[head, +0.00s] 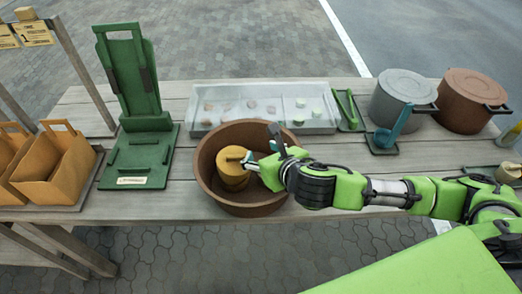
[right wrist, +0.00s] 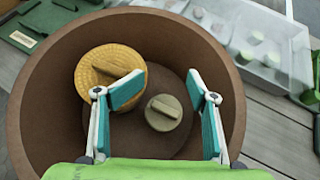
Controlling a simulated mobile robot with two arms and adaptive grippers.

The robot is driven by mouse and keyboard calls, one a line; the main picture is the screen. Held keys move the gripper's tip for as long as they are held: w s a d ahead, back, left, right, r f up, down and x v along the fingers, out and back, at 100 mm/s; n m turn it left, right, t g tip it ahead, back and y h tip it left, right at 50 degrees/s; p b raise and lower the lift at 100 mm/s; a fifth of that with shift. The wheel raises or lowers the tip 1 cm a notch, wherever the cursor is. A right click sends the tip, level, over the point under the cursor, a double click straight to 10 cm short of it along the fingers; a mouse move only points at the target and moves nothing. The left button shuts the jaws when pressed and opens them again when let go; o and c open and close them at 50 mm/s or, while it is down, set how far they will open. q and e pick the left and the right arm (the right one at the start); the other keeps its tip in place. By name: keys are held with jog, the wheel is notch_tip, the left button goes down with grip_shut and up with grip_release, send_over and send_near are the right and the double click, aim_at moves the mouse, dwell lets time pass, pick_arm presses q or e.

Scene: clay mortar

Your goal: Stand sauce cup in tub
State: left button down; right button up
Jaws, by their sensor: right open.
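The tub is a round brown bowl (head: 208,181) on the table, and its wall fills much of the right wrist view (right wrist: 35,110). A small round cup with a beige lid and bar handle, seemingly the sauce cup (right wrist: 163,113), stands upright in the tub, seen from above. A larger yellow lidded pot (head: 233,176) stands beside it and also shows in the right wrist view (right wrist: 108,72). My right gripper (head: 262,147) is over the tub, open, with its teal-padded fingers (right wrist: 166,88) apart on either side of the small cup. In the head view the gripper hides that cup.
A clear tray (head: 262,122) with small lidded cups lies behind the tub. A green stand (head: 140,152) and tan carriers (head: 55,165) are left. A grey pot (head: 398,97), brown pot (head: 468,100) and another beige-topped cup (head: 508,173) are right.

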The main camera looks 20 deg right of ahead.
jog(key=p+v, duration=0.7)
jog(key=v, duration=0.5)
jog(key=shift+r, duration=0.45)
